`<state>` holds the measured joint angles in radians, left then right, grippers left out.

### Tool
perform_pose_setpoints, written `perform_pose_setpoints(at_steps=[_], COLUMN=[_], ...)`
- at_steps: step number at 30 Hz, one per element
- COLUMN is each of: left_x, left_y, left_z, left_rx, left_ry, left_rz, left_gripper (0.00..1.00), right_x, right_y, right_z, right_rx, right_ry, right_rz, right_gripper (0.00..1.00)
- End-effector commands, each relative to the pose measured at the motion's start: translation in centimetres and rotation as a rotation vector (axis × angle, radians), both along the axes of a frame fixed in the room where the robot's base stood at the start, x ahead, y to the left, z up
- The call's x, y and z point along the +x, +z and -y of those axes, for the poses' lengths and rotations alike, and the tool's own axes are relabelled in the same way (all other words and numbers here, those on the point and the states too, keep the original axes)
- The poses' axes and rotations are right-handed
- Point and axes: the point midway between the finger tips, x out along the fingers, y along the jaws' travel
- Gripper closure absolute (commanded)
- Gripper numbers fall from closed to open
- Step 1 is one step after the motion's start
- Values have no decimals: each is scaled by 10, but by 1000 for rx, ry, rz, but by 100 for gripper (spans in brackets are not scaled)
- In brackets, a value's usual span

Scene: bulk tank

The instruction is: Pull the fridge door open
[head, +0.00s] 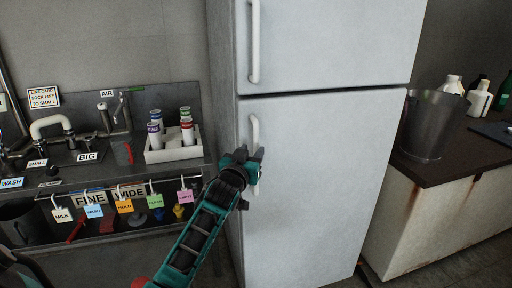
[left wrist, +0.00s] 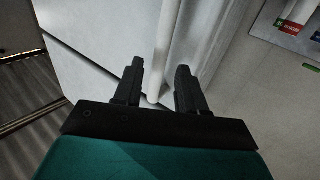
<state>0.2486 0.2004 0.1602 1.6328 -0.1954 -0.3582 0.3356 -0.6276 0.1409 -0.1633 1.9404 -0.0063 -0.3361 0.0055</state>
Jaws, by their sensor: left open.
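The white fridge (head: 320,190) stands in the middle of the head view, with an upper door (head: 330,40) and a taller lower door, both shut. Each door has a white vertical handle on its left side. My left gripper (head: 247,156) is at the lower door's handle (head: 254,128) and covers part of it. In the left wrist view, my open left gripper (left wrist: 160,80) has the white handle (left wrist: 163,60) between its two fingers. Gaps show beside the handle, and its end lies near the fingers. My right gripper is not in view.
A metal sink bench (head: 120,150) with taps, a white rack (head: 172,150) of bottles and hanging coloured tags stands left of the fridge. A dark counter (head: 450,160) with a bucket (head: 428,122) and bottles stands to the right.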

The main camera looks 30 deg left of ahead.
Motion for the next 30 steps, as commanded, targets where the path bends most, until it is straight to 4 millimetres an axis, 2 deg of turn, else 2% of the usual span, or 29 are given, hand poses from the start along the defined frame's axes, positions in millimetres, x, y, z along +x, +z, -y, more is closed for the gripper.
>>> perform_pose_setpoints(at_steps=[3, 9, 22, 30], left_x=[19, 38, 44, 44], left_y=[0, -1, -1, -1], left_z=[-5, -10, -12, -12], left_rx=[0, 0, 0, 0], left_ry=[0, 0, -1, -1], left_rz=[0, -1, -1, -1], left_gripper=[60, 60, 60, 84], right_x=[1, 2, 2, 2], right_y=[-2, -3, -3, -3], right_z=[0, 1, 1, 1], right_rx=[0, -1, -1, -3], right_ry=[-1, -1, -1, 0], right_rz=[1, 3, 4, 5], right_gripper=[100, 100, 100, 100])
